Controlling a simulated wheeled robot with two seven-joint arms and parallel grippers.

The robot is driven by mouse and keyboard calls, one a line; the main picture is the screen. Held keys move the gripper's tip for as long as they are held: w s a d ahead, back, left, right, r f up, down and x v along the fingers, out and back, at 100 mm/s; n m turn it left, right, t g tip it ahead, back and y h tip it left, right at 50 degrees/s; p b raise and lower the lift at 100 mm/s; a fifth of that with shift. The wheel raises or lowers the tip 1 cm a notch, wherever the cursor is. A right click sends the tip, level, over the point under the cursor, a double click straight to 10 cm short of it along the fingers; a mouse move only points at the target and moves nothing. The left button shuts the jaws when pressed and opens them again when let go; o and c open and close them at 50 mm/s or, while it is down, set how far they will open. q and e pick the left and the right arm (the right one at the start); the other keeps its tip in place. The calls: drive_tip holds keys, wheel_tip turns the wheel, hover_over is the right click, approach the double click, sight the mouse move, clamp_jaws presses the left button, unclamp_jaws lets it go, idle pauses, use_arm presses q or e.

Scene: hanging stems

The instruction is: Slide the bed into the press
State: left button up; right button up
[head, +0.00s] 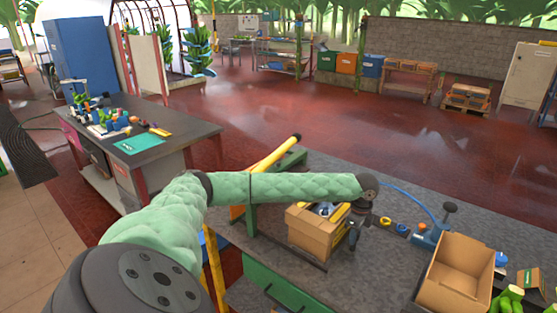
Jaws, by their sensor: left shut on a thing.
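My left arm reaches across the workbench, and my left gripper (353,239) points down at the right side of an open cardboard box (312,236). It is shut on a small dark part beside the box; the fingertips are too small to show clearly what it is. A dark low edge (290,250) runs along the front of the box; I cannot tell whether it is the bed. A green frame with a yellow bar (275,155), perhaps the press, stands behind my forearm, which hides much of it. My right gripper is out of view.
A second, empty cardboard box (457,273) stands at the bench's right, with a blue device with a black knob (432,236) behind it. Yellow and blue small parts (392,226) lie between. Bare grey bench top (388,268) shows right of my gripper.

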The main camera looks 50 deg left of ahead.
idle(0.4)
use_arm(q)
drive_tip(key=shift+a, duration=0.1)
drive_tip(key=shift+a, duration=0.35)
drive_tip(key=shift+s+a+p, duration=0.2)
drive_tip(key=shift+a+p, duration=0.1)
drive_tip(key=shift+a, duration=0.45)
drive_tip(key=shift+s+a+p, duration=0.2)
drive_tip(key=shift+a+p, duration=0.1)
drive_tip(key=shift+a, duration=0.45)
drive_tip(key=shift+s+a+p, duration=0.2)
drive_tip(key=shift+a+p, duration=0.1)
drive_tip(key=shift+a, duration=0.55)
drive_tip(key=shift+s+a, duration=0.15)
drive_tip(key=shift+a, duration=0.25)
drive_tip(key=shift+s+a+p, duration=0.25)
drive_tip(key=shift+a+p, duration=0.15)
drive_tip(key=shift+a, duration=0.7)
drive_tip(key=shift+s+a+p, duration=0.25)
drive_tip(key=shift+a+p, duration=0.1)
drive_tip(key=shift+a, duration=0.9)
